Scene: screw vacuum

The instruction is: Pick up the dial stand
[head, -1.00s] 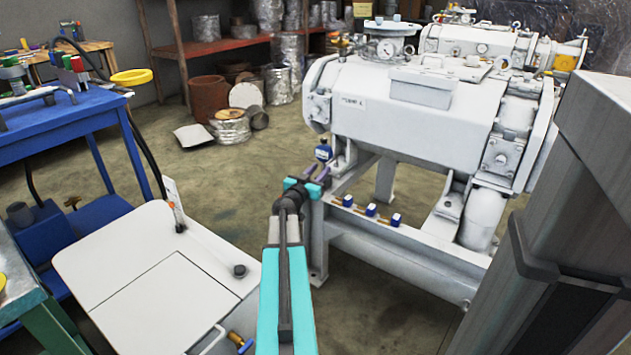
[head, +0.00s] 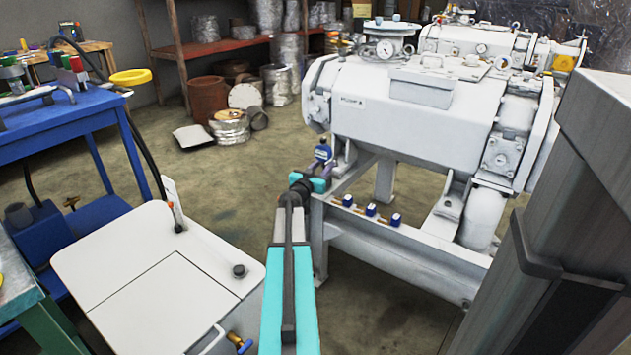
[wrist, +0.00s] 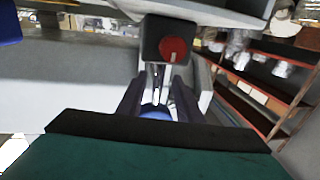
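The dial stand (head: 322,153) shows in the head view as a small blue and dark piece at the near left corner of the pump frame. My gripper (head: 324,172) has reached it. In the wrist view, a dark block with a round red face (wrist: 172,48) stands just beyond the fingertips. A thin silver rod and a blue part (wrist: 155,111) lie between the two dark fingers. My gripper (wrist: 158,90) looks open around them, with the fingers apart on both sides. The rest of the stand is hidden by the fingers.
The large white pump (head: 430,110) and its frame (head: 400,250) stand to the right of my gripper. A white-topped cart (head: 150,260) is at left. Bare floor lies between.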

